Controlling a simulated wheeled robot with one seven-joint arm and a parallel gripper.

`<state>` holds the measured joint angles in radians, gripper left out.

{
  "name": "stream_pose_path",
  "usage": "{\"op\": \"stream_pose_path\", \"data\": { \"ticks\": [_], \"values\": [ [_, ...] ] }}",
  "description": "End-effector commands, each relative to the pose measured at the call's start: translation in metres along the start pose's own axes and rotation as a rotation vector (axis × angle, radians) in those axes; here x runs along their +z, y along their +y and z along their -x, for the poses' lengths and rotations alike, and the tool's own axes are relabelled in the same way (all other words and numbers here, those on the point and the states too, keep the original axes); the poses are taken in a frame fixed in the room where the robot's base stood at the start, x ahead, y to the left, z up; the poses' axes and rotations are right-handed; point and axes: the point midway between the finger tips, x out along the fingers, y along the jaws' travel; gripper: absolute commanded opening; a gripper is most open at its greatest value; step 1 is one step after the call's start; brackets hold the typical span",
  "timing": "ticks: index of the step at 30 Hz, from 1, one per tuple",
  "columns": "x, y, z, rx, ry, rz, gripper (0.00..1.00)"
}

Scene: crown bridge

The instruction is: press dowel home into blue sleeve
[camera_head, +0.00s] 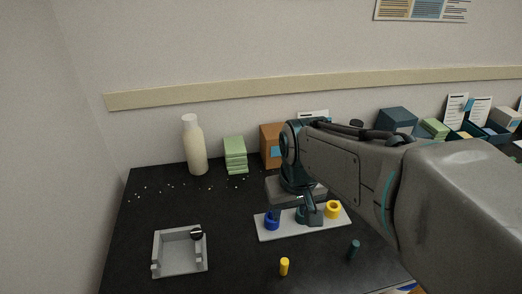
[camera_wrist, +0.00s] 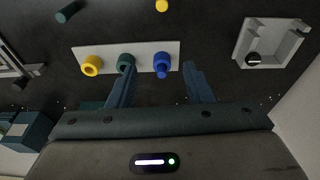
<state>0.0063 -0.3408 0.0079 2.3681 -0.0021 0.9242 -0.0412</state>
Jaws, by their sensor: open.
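A white plate (camera_head: 290,230) carries three sleeves in a row: blue (camera_head: 271,224), green (camera_head: 301,217) and yellow (camera_head: 334,209). In the wrist view, the blue sleeve (camera_wrist: 160,58) has a blue dowel (camera_wrist: 162,74) sticking out of it towards me. How deep the dowel sits I cannot tell. My gripper (camera_wrist: 159,70) is open, its two fingers apart on either side of the blue sleeve and dowel in that view, with nothing held. The left finger partly overlaps the green sleeve (camera_wrist: 126,62) there. In the head view, my arm and gripper partly cover the plate's back.
A grey open tray (camera_head: 180,259) with a black round piece (camera_head: 196,235) is at the left. A bottle (camera_head: 195,150), green blocks (camera_head: 235,155) and boxes line the back.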

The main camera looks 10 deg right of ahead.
Motion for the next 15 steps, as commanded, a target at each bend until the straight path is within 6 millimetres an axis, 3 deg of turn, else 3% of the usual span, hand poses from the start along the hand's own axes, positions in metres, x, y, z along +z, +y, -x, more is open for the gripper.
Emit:
{"op": "stream_pose_path", "data": {
  "ticks": [3,9,15],
  "values": [
    [-0.039,0.002,-0.006,-0.004,-0.056,0.041,0.46],
    [-0.093,0.005,-0.026,-0.018,-0.131,0.107,0.46],
    [-0.124,0.007,-0.046,-0.031,-0.177,0.148,0.46]
  ]
}}
